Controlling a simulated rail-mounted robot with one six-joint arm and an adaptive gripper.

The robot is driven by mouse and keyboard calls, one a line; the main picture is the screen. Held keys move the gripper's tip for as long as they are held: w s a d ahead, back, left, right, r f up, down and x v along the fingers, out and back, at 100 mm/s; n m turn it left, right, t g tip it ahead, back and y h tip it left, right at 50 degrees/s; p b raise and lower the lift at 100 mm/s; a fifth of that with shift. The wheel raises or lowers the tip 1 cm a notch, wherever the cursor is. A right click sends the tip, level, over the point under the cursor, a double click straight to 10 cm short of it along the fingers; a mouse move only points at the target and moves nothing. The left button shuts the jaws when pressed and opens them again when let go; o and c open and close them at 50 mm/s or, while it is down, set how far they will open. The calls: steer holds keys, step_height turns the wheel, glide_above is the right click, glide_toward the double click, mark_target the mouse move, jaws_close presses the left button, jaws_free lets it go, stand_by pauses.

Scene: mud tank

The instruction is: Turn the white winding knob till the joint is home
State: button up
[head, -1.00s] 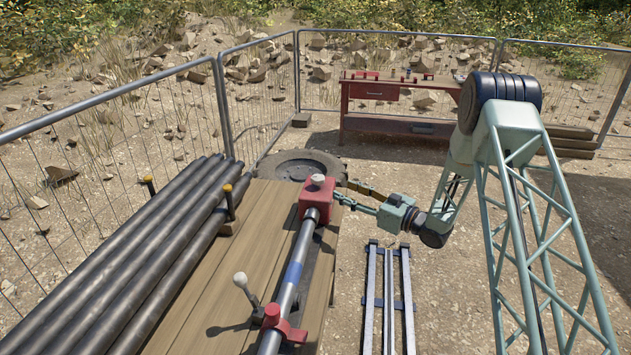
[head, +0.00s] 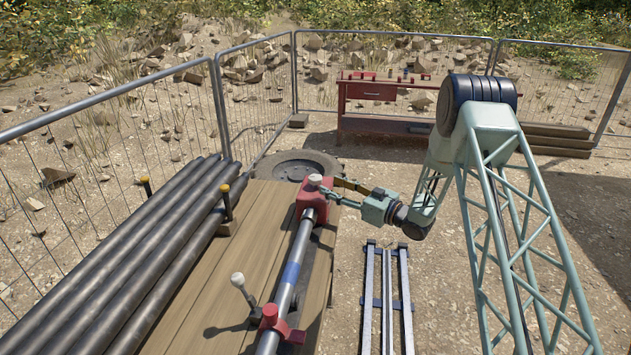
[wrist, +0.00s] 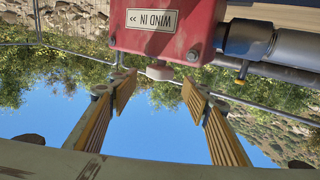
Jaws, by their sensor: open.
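The white winding knob (head: 315,180) sits on top of the red winding box (head: 310,198) at the far end of the bench. In the wrist view, which is upside down, the knob (wrist: 159,72) hangs from the red box (wrist: 165,28), whose plate reads WIND IN with arrows.
A lever with a white ball (head: 238,281) and a red clamp (head: 272,322) stand at the near end of the bench. Several dark pipes (head: 135,255) lie at left. A rail track (head: 386,295) runs right of the bench. A red table (head: 385,125) stands behind.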

mark_target(321, 181)
steer(key=shift+b+x, duration=0.4)
steer(key=shift+x, duration=3.95)
steer(key=shift+s, duration=0.1)
steer(key=c, duration=0.9)
